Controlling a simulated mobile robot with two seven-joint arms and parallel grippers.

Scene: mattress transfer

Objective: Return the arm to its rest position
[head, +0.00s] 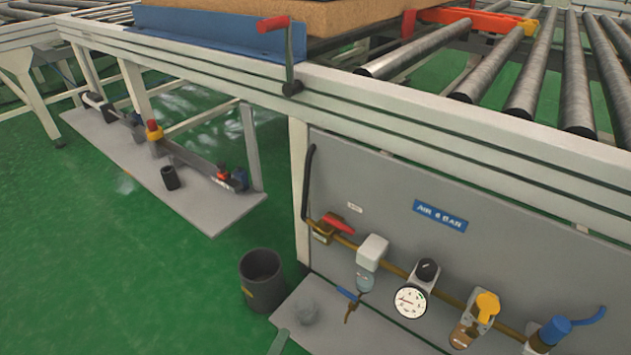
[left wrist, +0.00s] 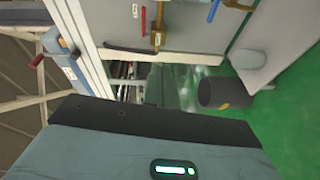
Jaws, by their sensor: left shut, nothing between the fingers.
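My left gripper (head: 280,343) shows only as a small grey-green piece at the bottom edge of the head view, low in front of the grey floor plate. It is shut and holds nothing. In the left wrist view, a grey-blue part of my own arm with a black edge and a small lit display fills the bottom. My right gripper is in neither view.
A dark bin (head: 262,280) stands close by on the green floor. A grey panel (head: 480,215) with a gauge (head: 410,301) and valves is to the right. Above run the conveyor frame (head: 400,105), its rollers (head: 540,80) and a red-handled crank (head: 289,50).

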